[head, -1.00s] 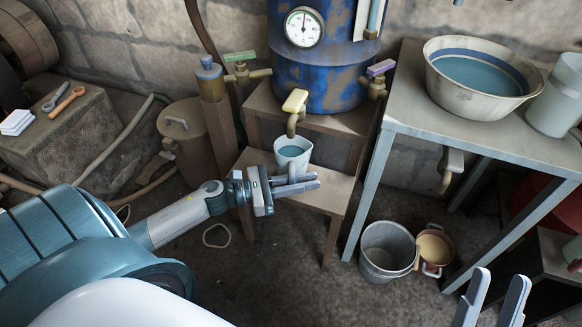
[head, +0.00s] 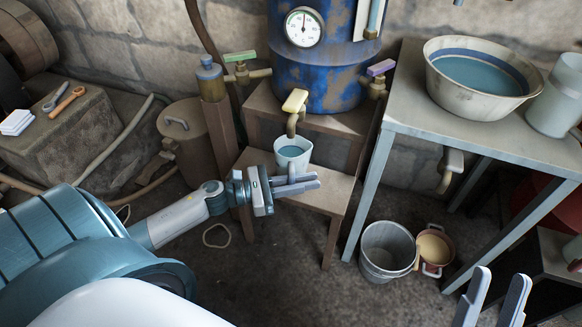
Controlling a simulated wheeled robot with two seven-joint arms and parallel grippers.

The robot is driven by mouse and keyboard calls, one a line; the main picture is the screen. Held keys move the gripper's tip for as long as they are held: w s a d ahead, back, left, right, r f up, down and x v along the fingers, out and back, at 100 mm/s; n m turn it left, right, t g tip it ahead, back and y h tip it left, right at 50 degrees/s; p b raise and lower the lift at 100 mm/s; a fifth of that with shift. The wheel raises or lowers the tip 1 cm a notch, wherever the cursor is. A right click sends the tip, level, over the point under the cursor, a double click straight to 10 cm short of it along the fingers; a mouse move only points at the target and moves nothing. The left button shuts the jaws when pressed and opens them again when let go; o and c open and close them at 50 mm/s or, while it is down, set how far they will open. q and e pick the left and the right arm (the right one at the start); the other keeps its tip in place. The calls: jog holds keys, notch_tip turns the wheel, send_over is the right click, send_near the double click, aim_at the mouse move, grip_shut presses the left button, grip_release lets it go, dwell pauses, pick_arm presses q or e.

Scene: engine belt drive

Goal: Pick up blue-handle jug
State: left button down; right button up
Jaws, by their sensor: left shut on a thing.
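A small pale jug (head: 292,153) with blue liquid in it stands upright on the lower wooden step (head: 331,193), under the yellow-handled tap (head: 295,103). My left gripper (head: 295,183) reaches in from the left and is shut at the near side of the jug, on its handle. The handle is mostly hidden by the fingers, so its colour is hard to tell. I cannot see a gap between the jug and the step. My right gripper (head: 492,297) is open and empty at the lower right, far from the jug.
A blue barrel (head: 340,72) with a gauge stands behind the jug. At the right, a grey table (head: 408,110) holds a wide basin (head: 480,98) of water. A metal bucket (head: 376,268) and a small pot (head: 436,252) sit on the floor. A green-handled tap (head: 240,58) is at the left.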

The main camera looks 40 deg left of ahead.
aim_at(291, 176)
pick_arm(q)
jog(key=shift+r, duration=0.35)
pick_arm(e)
jog(key=shift+f, duration=0.1)
dwell(0.4)
